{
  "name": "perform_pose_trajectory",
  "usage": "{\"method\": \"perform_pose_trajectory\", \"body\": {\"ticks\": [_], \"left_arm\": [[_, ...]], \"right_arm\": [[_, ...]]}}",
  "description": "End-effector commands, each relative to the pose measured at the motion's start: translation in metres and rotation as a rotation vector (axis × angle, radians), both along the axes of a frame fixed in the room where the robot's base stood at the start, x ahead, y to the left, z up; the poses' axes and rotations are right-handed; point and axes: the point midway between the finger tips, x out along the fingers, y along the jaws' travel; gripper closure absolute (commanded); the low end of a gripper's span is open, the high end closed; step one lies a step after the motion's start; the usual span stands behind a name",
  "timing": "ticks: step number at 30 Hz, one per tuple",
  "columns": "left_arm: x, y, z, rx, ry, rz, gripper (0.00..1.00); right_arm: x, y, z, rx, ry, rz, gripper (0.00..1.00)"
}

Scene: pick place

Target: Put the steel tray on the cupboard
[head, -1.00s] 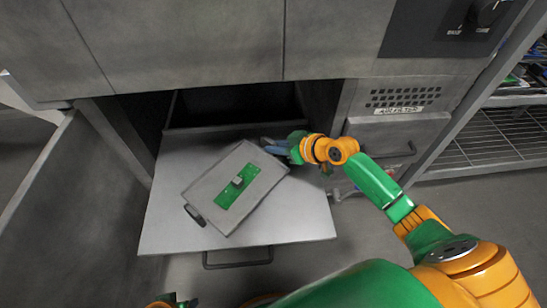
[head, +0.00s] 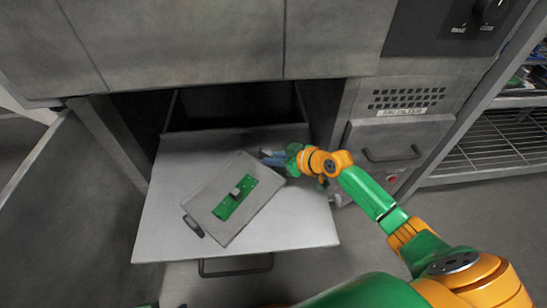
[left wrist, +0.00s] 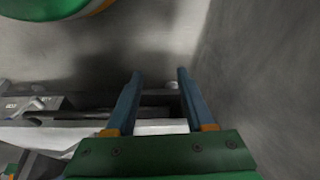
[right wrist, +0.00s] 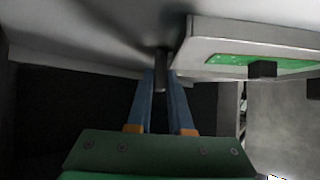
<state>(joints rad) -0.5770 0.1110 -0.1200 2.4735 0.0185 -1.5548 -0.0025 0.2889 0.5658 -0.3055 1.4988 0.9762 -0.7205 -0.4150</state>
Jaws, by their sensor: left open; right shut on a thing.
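The steel tray (head: 262,208) is a flat grey rectangle, turned at an angle, with a green panel and a small grey block on top. It is over the pulled-out grey surface of the cupboard (head: 165,235); whether it touches that surface I cannot tell. It also shows at the right of the right wrist view (right wrist: 205,45). My right gripper (head: 268,156) is at the tray's far end, shut on its dark handle (right wrist: 162,62). The other handle (head: 194,227) is free at the near left. My left gripper (left wrist: 156,72) is open and empty.
A dark opening (head: 235,105) lies behind the pulled-out surface, with a grey panel (head: 60,200) at its left. A front handle (head: 235,268) sticks out below. A control unit (head: 400,110) and a wire rack (head: 490,145) stand at the right.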

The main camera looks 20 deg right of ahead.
Motion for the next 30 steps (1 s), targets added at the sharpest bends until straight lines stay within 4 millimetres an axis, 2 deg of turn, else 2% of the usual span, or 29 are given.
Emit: {"method": "perform_pose_trajectory", "body": {"ticks": [2,3,6,16,19,23,30], "left_arm": [[0.002,0.000,0.000,-0.001,-0.008,0.000,0.46],[0.002,-0.001,0.000,-0.002,-0.012,0.000,0.46],[0.003,-0.001,0.001,-0.002,-0.014,0.000,0.46],[0.002,-0.001,0.001,-0.003,-0.012,0.000,0.46],[-0.008,0.002,-0.001,0.008,0.041,0.002,0.46],[-0.003,0.002,-0.020,0.012,0.061,0.003,0.46],[-0.004,0.003,-0.068,0.020,0.092,0.004,0.46]], "right_arm": [[0.000,0.000,0.000,0.003,-0.002,-0.001,1.00],[0.000,0.000,-0.001,0.000,0.000,0.000,0.79],[0.000,0.000,-0.001,0.000,0.000,0.000,0.52],[0.000,0.000,0.000,0.000,0.000,0.000,0.51],[0.000,0.000,0.003,0.000,0.000,0.000,0.51],[-0.015,-0.009,0.017,-0.001,0.002,-0.001,0.51],[-0.051,-0.028,0.045,-0.003,0.004,0.001,0.51]]}}
